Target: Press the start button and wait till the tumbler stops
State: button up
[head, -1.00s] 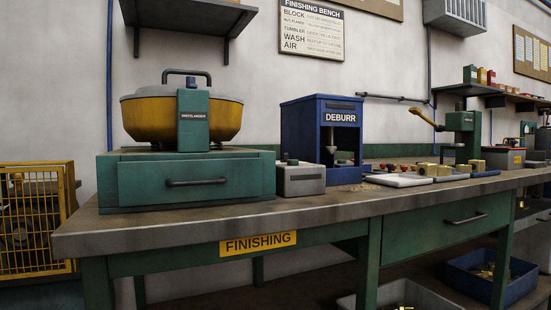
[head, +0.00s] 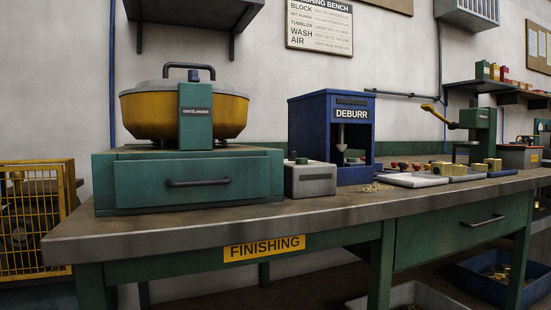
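The tumbler is a yellow bowl (head: 150,117) with a grey lid (head: 160,87) and a dark top handle, seated on a green base (head: 230,172) with a drawer. The lid lies on the bowl. A green upright block with a label stands in front of the bowl. A small grey box (head: 312,181) with a dark green knob or button (head: 301,160) on top stands just right of the base; I cannot tell whether this is the start button. Whether the bowl is turning cannot be told. My gripper is not in view.
A blue DEBURR machine (head: 304,125) stands right of the grey box, with brass chips beside it. Trays with brass blocks (head: 447,169) and a green lever press (head: 478,122) are further right. The bench's front edge (head: 190,240) is clear. A yellow cage (head: 30,220) stands at left.

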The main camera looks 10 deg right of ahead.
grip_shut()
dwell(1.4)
